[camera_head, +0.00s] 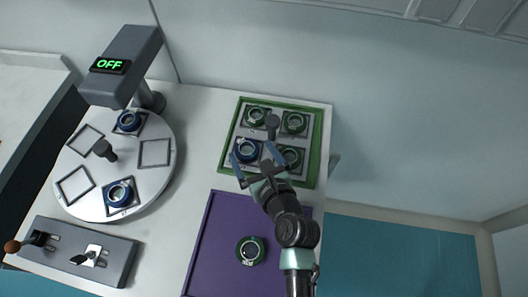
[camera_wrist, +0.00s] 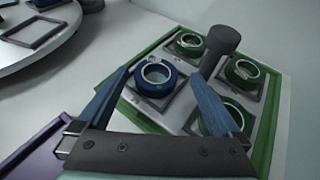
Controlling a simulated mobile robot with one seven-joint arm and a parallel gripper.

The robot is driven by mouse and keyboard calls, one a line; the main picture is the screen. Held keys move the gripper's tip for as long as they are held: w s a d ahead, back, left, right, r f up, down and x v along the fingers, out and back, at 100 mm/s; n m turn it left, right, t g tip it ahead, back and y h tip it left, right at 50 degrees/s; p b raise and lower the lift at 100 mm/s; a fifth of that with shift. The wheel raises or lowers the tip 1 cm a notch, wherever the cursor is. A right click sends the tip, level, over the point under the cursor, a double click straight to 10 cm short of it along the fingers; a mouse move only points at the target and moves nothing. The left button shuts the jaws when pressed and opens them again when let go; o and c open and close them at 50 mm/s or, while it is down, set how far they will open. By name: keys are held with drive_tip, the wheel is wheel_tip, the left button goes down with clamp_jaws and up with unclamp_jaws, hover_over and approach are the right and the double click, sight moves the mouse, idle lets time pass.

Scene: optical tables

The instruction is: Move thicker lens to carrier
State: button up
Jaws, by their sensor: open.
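A blue-ringed lens (camera_head: 246,150) sits in the front-left slot of the green-rimmed tray (camera_head: 312,178). It also shows in the wrist view (camera_wrist: 157,77). Three green-ringed lenses (camera_head: 295,122) fill the other slots. My gripper (camera_head: 255,154) is open over the front of this tray, its blue fingers apart on either side of the blue lens; in the wrist view the fingertips (camera_wrist: 160,75) flank it, and contact cannot be told. The round plate (camera_head: 153,190) holds two blue-ringed lenses (camera_head: 119,193) and several empty square frames. Which lens is thicker is hard to tell.
A dark post with a knob (camera_head: 272,122) rises from the tray's middle, close to my gripper. A purple mat (camera_head: 212,250) in front holds one green-ringed lens (camera_head: 250,251). A grey device reading OFF (camera_head: 122,62) overhangs the plate. A lever box (camera_head: 75,250) stands front left.

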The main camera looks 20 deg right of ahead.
drive_tip(key=v, duration=1)
drive_tip(key=shift+s, duration=0.2)
drive_tip(key=w+a+r+n+t, duration=0.1)
drive_tip(key=w+r+n+t, duration=0.1)
drive_tip(key=w+r+n, duration=0.5)
drive_tip(key=w+a+r+n+t, duration=0.15)
drive_tip(key=r+n, duration=0.45)
drive_tip(key=r, duration=0.6)
drive_tip(key=w+a+r+n+t, duration=0.1)
drive_tip(key=w+r+n+t, duration=0.2)
drive_tip(key=w+r+n, duration=0.45)
drive_tip(key=s+a+r+n+t, duration=0.2)
drive_tip(key=s+r+n, duration=0.2)
drive_tip(key=r, duration=0.6)
drive_tip(key=s+a+r+n+t, duration=0.3)
drive_tip(key=r+n, duration=0.3)
drive_tip(key=r, duration=0.5)
drive_tip(key=s+a+r+n+t, duration=0.2)
drive_tip(key=s+r+n, duration=0.3)
drive_tip(key=r, duration=0.5)
drive_tip(key=shift+a+r, duration=0.35)
drive_tip(key=shift+s+r+n+t, duration=0.1)
drive_tip(key=shift+n+t, duration=0.15)
drive_tip(key=shift+r+p, duration=0.7)
drive_tip(key=shift+p, duration=0.2)
